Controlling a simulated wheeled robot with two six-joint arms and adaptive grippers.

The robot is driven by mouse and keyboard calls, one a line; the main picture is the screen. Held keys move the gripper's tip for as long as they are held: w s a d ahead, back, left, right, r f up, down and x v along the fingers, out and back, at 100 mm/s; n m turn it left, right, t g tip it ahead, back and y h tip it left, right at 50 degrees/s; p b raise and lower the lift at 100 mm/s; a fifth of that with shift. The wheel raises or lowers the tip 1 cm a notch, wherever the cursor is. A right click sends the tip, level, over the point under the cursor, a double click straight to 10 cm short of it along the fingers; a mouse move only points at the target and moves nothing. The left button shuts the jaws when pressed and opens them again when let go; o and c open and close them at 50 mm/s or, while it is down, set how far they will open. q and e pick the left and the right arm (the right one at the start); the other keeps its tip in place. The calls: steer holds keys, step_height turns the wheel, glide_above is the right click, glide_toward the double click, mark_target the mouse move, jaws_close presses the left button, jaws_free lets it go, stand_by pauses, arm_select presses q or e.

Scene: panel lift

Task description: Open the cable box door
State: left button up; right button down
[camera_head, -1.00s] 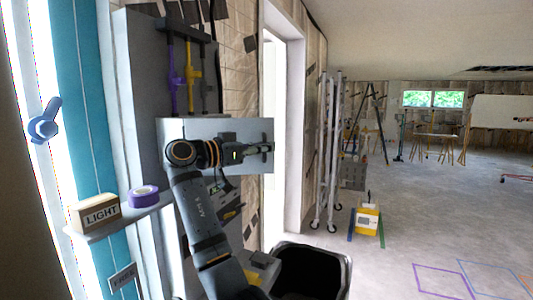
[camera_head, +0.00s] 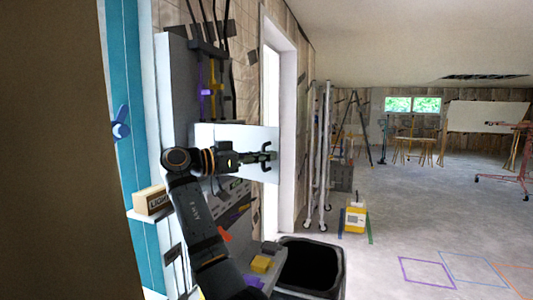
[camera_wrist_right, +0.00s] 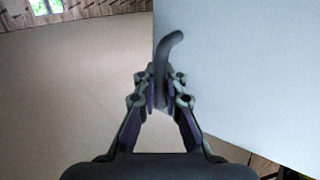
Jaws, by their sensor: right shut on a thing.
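The cable box (camera_head: 178,85) is a tall grey box on the wall at left in the head view. Its pale grey door (camera_head: 235,136) stands out from it, and colored cables (camera_head: 210,85) show above the door. My right gripper (camera_head: 266,157) is in front of the door, near its right end. In the right wrist view, the gripper (camera_wrist_right: 160,98) is shut on a dark curved handle (camera_wrist_right: 168,52) at the edge of the door (camera_wrist_right: 240,70). The hinge line is not clear. My left gripper is not in view.
A black bin (camera_head: 313,265) stands below the door. A white door frame (camera_head: 283,130) and a ladder-like scaffold (camera_head: 318,160) are to the right. A shelf (camera_head: 143,215) holds a box marked LIGHT (camera_head: 153,200). A brown surface (camera_head: 60,150) fills the left. Open floor lies right.

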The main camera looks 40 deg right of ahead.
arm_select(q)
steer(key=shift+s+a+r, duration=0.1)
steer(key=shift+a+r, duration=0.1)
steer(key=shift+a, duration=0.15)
arm_select(e)
steer(key=shift+a+r+g, duration=0.15)
steer(key=shift+a+g, duration=0.15)
steer(key=shift+a, duration=0.05)
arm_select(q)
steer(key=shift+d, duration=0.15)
arm_select(e)
steer(key=c, duration=1.8)
jaws_free()
steer(key=shift+o, duration=0.4)
steer(key=shift+w+a, duration=0.15)
